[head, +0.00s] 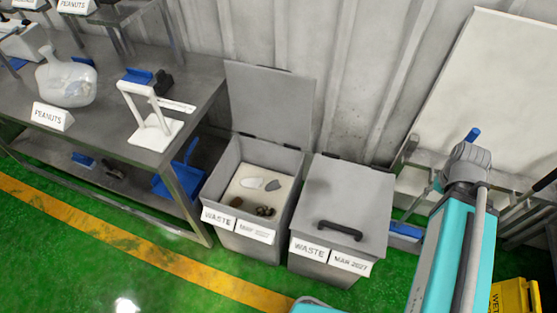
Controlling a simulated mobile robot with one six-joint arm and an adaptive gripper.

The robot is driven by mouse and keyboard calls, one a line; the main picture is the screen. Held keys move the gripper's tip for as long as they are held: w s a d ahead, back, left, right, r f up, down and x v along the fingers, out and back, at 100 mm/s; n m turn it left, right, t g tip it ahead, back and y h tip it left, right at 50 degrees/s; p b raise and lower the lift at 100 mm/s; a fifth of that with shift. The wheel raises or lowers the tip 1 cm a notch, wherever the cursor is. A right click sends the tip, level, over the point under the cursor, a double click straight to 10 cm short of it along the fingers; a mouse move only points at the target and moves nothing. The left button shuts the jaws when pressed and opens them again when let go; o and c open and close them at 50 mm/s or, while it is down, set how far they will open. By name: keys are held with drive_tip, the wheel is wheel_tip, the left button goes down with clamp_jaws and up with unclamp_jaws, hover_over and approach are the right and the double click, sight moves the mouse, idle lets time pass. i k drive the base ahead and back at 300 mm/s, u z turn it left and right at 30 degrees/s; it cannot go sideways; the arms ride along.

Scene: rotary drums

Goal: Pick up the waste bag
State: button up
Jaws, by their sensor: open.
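A clear, bulging plastic bag (66,84) with a narrow neck stands on the grey metal table (100,135) at the left, behind a "PEANUTS" sign. Some pale and bluish contents show through it. No label marks it as waste. An open grey waste bin (222,185) stands right of the table, its lid raised against the wall. Inside are a pale surface and several small grey and brown pieces; I cannot tell whether a bag lines it. My gripper is not in view; only a teal and grey part of my body shows at the right.
A second waste bin (345,195) with a closed, handled lid stands beside the open one. A white stand (152,125) is on the table's near right corner. A yellow object (512,297) is at lower right. Green floor (60,250) with a yellow line lies clear in front.

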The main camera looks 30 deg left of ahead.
sight(71, 85)
drive_tip(key=u, duration=1.65)
